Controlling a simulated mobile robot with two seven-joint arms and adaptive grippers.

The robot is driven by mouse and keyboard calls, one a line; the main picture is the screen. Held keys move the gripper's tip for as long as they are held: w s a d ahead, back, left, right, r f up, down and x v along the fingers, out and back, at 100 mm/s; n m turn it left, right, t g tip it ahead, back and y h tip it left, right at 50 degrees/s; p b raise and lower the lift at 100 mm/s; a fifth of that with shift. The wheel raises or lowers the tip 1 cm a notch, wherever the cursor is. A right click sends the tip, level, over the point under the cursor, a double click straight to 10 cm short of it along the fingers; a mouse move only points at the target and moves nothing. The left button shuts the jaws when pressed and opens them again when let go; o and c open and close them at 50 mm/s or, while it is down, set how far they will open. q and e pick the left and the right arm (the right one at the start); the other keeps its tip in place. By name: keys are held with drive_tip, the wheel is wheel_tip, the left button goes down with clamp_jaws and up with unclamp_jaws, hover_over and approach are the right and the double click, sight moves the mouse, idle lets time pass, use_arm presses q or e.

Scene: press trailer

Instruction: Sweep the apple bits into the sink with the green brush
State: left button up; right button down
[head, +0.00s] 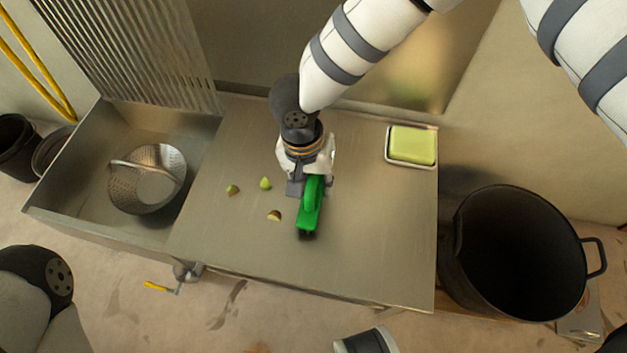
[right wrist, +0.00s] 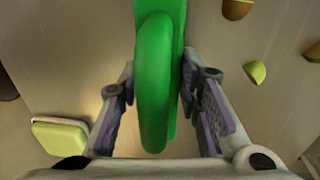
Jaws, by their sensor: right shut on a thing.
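My right gripper (head: 309,188) is shut on the handle of the green brush (head: 309,212). The brush is at the middle of the steel counter (head: 370,245), lengthwise toward the front edge. In the right wrist view the green handle (right wrist: 155,85) runs between the two fingers. Three apple bits lie on the counter left of the brush: one (head: 274,215) close beside it, one (head: 265,183) farther back, one (head: 232,189) nearest the sink. The right wrist view also shows apple bits (right wrist: 255,72) at the right. The sink (head: 85,185) is left of the counter. My left gripper is out of view.
A metal colander (head: 148,180) sits in the sink. A yellow-green sponge (head: 412,145) in a white dish lies at the counter's back right. A black bin (head: 520,255) stands right of the counter. The counter between the apple bits and the sink is clear.

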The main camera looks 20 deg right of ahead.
drive_tip(key=shift+f, duration=0.15)
drive_tip(key=shift+w+a+f+b, duration=0.1)
drive_tip(key=shift+w+a+b, duration=0.4)
drive_tip(key=shift+a, duration=0.25)
drive_tip(key=shift+w+a+b, duration=0.45)
drive_tip(key=shift+w+a, duration=0.2)
drive_tip(key=shift+a, duration=0.3)
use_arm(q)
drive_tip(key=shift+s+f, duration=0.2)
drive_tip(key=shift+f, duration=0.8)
use_arm(e)
drive_tip(key=shift+w+a+r, duration=0.2)
drive_tip(key=shift+w+a, duration=0.05)
drive_tip(key=shift+a, duration=0.15)
